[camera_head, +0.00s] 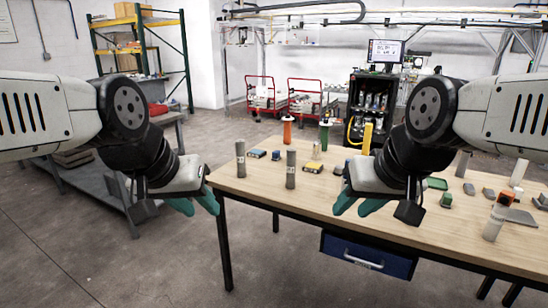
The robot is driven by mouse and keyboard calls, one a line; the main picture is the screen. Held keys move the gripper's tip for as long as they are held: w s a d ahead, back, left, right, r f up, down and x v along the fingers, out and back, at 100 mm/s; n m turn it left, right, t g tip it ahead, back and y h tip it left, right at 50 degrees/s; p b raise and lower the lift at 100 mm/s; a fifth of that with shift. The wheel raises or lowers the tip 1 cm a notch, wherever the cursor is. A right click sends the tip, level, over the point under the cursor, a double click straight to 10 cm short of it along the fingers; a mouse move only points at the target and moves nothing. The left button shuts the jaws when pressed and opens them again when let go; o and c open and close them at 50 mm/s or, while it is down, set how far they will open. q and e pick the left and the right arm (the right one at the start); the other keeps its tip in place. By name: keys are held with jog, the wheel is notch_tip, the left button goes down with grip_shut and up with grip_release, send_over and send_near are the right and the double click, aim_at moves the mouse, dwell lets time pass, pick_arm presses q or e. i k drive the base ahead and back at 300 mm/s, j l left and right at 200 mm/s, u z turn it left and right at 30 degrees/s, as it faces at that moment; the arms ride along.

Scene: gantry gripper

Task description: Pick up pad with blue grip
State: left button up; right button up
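Several small pads lie on the wooden table (240,183). A grey-blue pad (257,153) and a smaller dark blue piece (276,155) lie near the far left of the tabletop. They are too small for me to tell which one has a blue grip. My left gripper (195,206) has teal fingers spread apart, empty, in front of the table's left corner. My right gripper (357,207) is also spread and empty, over the table's front edge. My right arm hides part of the tabletop behind it.
Grey cylinders (291,169) (240,159) stand upright between the pads. A yellow-topped block (313,167) lies near the middle. Orange (287,130), green (324,134) and yellow (367,138) posts stand farther back. A blue drawer (365,257) hangs under the front edge.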

aim_at(276, 154)
jog(key=i+j, duration=0.3)
jog(key=i, duration=0.15)
jog(key=i+j, duration=0.3)
jog(key=i, duration=0.15)
jog(key=i+j+u, duration=0.1)
jog(key=i+j, duration=0.5)
jog(key=i, duration=0.25)
jog(key=i+j, duration=0.25)
jog(key=i, duration=0.2)
